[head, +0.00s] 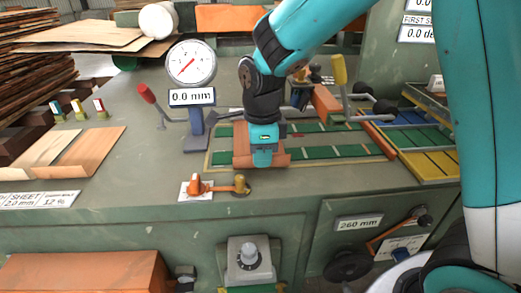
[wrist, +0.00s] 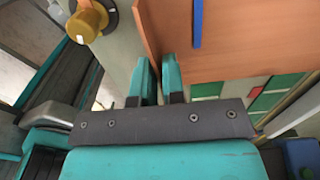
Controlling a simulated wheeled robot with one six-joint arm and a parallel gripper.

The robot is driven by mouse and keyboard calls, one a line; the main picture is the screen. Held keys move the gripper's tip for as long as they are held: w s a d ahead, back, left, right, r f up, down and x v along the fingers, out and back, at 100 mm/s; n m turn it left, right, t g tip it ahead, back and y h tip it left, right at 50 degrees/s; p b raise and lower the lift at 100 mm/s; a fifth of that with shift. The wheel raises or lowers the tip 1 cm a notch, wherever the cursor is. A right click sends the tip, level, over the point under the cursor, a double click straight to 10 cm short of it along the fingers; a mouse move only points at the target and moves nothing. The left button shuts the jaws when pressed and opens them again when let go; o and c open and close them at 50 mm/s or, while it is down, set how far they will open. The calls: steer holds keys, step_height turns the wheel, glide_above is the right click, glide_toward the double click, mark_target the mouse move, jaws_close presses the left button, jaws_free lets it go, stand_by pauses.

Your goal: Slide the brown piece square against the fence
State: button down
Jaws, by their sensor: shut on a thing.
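The brown piece (head: 242,145) lies on the green-striped bed, largely hidden behind my gripper in the head view. In the wrist view the brown piece (wrist: 250,45) is a flat reddish-brown face with a blue stripe and an upright edge at its left. My gripper (head: 262,165) points down at the piece. Its two teal fingers (wrist: 160,80) are close together at that edge and shut on the piece. An orange-brown bar (head: 378,140) runs along the right end of the green strips, apart from the piece. I cannot tell if this bar is the fence.
A dial gauge (head: 191,63) stands behind left, with a "0.0 mm" sign. Red-handled (head: 147,93) and yellow-handled (head: 339,72) levers stand nearby. An orange clamp with a brass knob (head: 241,184) sits at the front edge. Veneer sheets (head: 88,153) lie at left.

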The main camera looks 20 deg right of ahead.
steer(key=shift+w, duration=0.15)
steer(key=c, duration=1.1)
jaws_free()
steer(key=shift+r, duration=0.1)
step_height(320, 180, up, 7)
steer(key=p, duration=0.6)
